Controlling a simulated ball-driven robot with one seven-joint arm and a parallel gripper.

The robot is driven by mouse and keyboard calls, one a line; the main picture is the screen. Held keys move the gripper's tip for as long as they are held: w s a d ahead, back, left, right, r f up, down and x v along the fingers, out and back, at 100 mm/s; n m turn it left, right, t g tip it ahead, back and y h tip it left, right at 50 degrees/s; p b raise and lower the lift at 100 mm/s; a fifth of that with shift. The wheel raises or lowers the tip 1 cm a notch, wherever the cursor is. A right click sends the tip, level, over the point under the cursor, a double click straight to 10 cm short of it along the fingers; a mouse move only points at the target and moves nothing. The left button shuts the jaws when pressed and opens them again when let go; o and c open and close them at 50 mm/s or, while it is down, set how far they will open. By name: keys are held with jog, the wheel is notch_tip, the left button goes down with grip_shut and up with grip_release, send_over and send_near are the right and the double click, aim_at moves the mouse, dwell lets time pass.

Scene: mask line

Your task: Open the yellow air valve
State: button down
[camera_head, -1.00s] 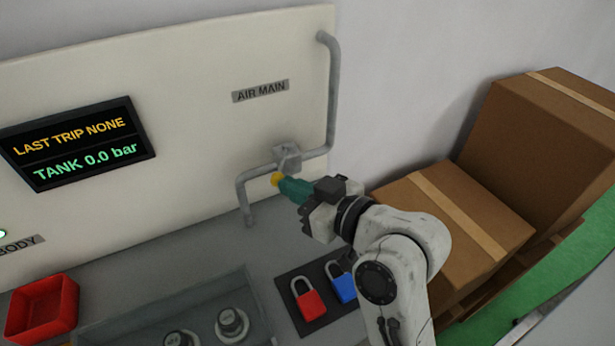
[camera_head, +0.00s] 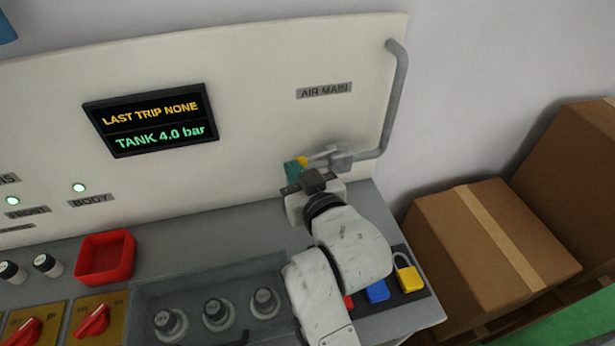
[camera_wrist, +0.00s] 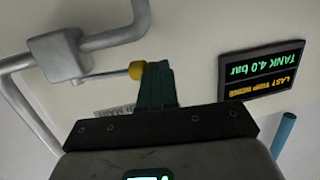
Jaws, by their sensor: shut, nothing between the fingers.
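The air valve has a grey body (camera_head: 340,157) on the grey pipe at the panel's right, under the AIR MAIN label. Its lever points left and ends in a yellow knob (camera_head: 301,161). In the wrist view the valve body (camera_wrist: 60,57) is at upper left and the yellow knob (camera_wrist: 137,70) is just left of my teal fingers. My gripper (camera_head: 293,171) is shut and empty beside the knob. In the wrist view my gripper (camera_wrist: 156,80) overlaps or meets the knob's edge; contact is hard to tell. The display (camera_head: 152,120) reads TANK 4.0 bar.
A red tray (camera_head: 105,258) and a clear cover over several knobs (camera_head: 215,315) sit on the bench to the left. Blue (camera_head: 377,291) and yellow (camera_head: 410,277) padlocks lie by my arm, which partly hides a red one. Cardboard boxes (camera_head: 480,250) stand at right.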

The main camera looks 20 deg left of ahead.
jog(key=shift+w+a, duration=0.65)
jog(key=shift+a, duration=0.3)
dwell(1.1)
